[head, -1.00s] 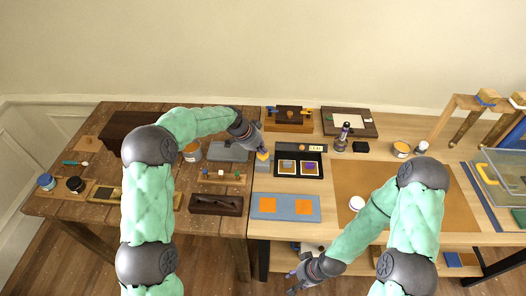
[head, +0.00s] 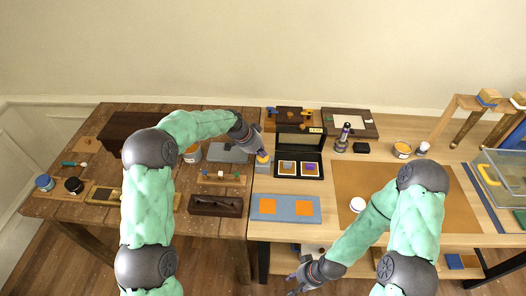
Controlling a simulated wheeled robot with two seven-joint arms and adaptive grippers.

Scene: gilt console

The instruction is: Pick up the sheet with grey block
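The grey block (head: 262,167), with a yellow part on top, stands on the pale table at the left of an open black case. The case (head: 299,176) holds two small framed sheets side by side, the left sheet (head: 288,167) and the right sheet (head: 308,168). Its lid (head: 295,143) stands raised at the back. My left gripper (head: 261,153) is at the top of the grey block, pointing down. Its fingers are too small and overlapped to show whether they grip it. My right gripper (head: 292,286) hangs low before the table's front edge, fingers spread and empty.
A grey-blue mat (head: 284,217) with two orange squares lies in front of the case. Wooden blocks and tools crowd the darker table (head: 95,212) on the left.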

